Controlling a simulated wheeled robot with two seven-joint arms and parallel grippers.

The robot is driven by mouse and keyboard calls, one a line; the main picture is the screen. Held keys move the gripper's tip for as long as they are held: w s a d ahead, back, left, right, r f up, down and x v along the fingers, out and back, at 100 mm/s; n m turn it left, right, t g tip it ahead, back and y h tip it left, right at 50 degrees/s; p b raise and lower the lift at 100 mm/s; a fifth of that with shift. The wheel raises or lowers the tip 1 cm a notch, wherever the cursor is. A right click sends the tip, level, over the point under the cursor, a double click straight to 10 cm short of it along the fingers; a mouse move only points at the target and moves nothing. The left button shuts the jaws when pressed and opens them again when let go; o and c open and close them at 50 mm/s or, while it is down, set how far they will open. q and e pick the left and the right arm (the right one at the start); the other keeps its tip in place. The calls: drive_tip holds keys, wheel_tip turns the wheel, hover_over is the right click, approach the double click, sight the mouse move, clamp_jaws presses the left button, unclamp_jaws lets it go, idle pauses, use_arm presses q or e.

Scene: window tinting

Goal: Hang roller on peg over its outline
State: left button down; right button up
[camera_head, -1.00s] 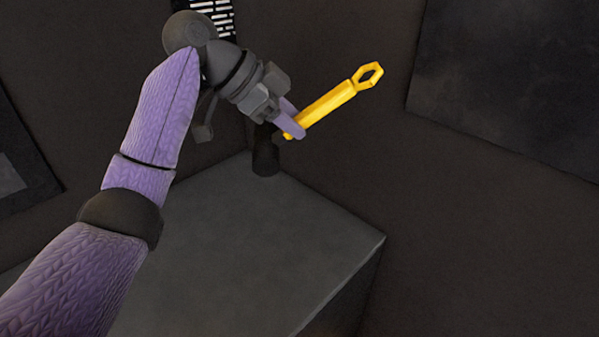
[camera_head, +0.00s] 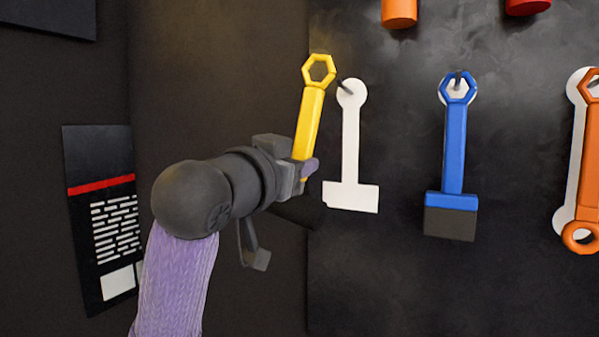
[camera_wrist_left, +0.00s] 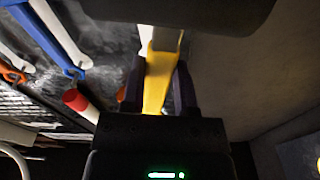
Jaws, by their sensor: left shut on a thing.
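The yellow roller (camera_head: 309,122) is held nearly upright, its hexagonal ring at the top. My left gripper (camera_head: 306,168) is shut on its lower part. In the left wrist view the yellow roller (camera_wrist_left: 156,80) sits between the fingers of my left gripper (camera_wrist_left: 158,95). The white outline (camera_head: 351,140) is on the dark board just right of the roller. A dark peg (camera_head: 346,86) sticks out at the outline's round top. The ring is up and left of the peg, apart from it in the picture. The depth gap is unclear. The roller's lower end is hidden.
A blue tool (camera_head: 454,150) hangs on its peg to the right, and an orange wrench (camera_head: 590,160) hangs beyond it. Orange (camera_head: 399,12) and red (camera_head: 527,5) items are at the top. A dark poster (camera_head: 100,190) is on the left wall.

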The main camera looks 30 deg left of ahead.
use_arm(q)
drive_tip(key=shift+w+a+f, duration=0.1)
drive_tip(key=shift+w+f, duration=0.1)
drive_tip(key=shift+w, duration=1.25)
drive_tip(key=w, duration=0.1)
drive_tip(key=w+p, duration=0.1)
drive_tip(key=w, duration=0.3)
drive_tip(key=shift+w+a+f, duration=0.15)
drive_tip(key=shift+w+f, duration=0.1)
drive_tip(key=shift+w+f+p, duration=0.3)
drive_tip(key=shift+w+p, duration=0.1)
drive_tip(key=shift+p, duration=0.1)
drive_tip(key=shift+c, duration=1.5)
unclamp_jaws()
